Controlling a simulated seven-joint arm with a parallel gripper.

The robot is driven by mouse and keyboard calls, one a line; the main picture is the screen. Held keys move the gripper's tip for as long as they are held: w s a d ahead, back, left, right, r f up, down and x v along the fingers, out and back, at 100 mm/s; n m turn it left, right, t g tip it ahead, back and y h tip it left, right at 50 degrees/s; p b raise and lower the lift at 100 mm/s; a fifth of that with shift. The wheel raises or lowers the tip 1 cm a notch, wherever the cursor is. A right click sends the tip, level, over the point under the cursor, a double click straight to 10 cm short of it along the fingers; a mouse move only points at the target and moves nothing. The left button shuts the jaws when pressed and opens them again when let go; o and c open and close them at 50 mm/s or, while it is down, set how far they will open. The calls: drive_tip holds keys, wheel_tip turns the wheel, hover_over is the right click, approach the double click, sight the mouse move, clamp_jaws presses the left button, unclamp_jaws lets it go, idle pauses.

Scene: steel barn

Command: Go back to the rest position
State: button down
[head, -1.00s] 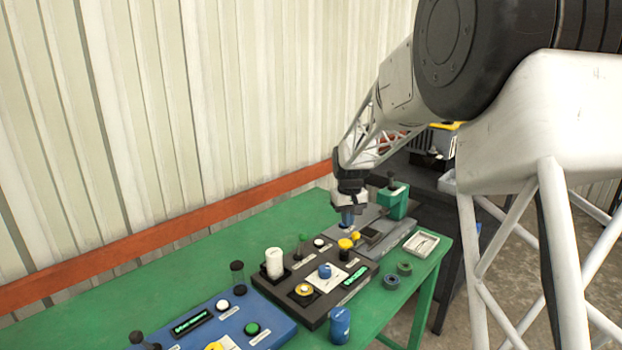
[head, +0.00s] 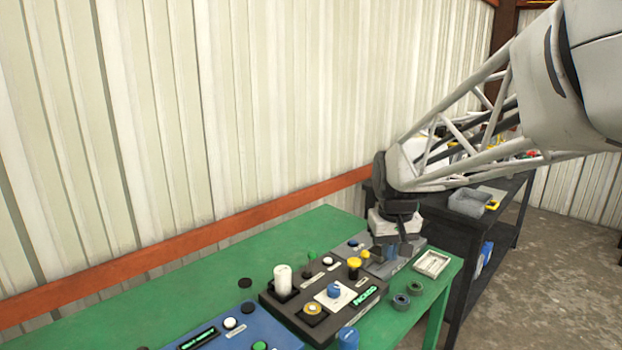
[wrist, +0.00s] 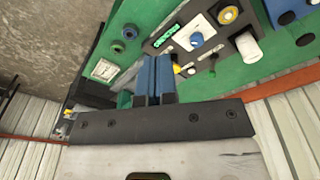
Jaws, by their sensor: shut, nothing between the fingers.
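My gripper (head: 393,252) hangs from the arm above the far right end of the green table (head: 215,262), over a grey panel (head: 362,250). In the wrist view its blue fingers (wrist: 153,78) are together, with nothing seen between them. The fingertips are apart from the black panel beyond them. In the head view the gripper's body and wrist hide part of the grey panel.
A black panel (head: 275,303) carries a white cylinder (head: 284,279), a blue knob (head: 333,291) and a yellow button (head: 354,263). A blue panel (head: 270,327) stands nearer. A dark workbench (head: 500,220) stands behind.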

drive_tip(key=s+d+f+m+t, duration=0.1)
drive_tip(key=s+f, duration=0.1)
drive_tip(key=s, duration=2.4)
drive_tip(key=shift+s+d+m, duration=0.3)
drive_tip(key=shift+d, duration=0.1)
drive_tip(key=shift+w, duration=0.15)
drive_tip(key=w+a+r+n, duration=0.1)
drive_tip(key=w+r, duration=0.1)
drive_tip(key=w, duration=1.1)
drive_tip(key=w+a+r+n, duration=0.1)
drive_tip(key=w, duration=1.2)
drive_tip(key=w+a+f+g, duration=0.1)
drive_tip(key=w+f, duration=0.4)
drive_tip(key=w, duration=0.7)
drive_tip(key=w+a+f+n+g, duration=0.1)
drive_tip(key=w+f, duration=0.4)
drive_tip(key=w, duration=0.7)
drive_tip(key=shift+w+a, duration=0.25)
drive_tip(key=shift+a, duration=0.3)
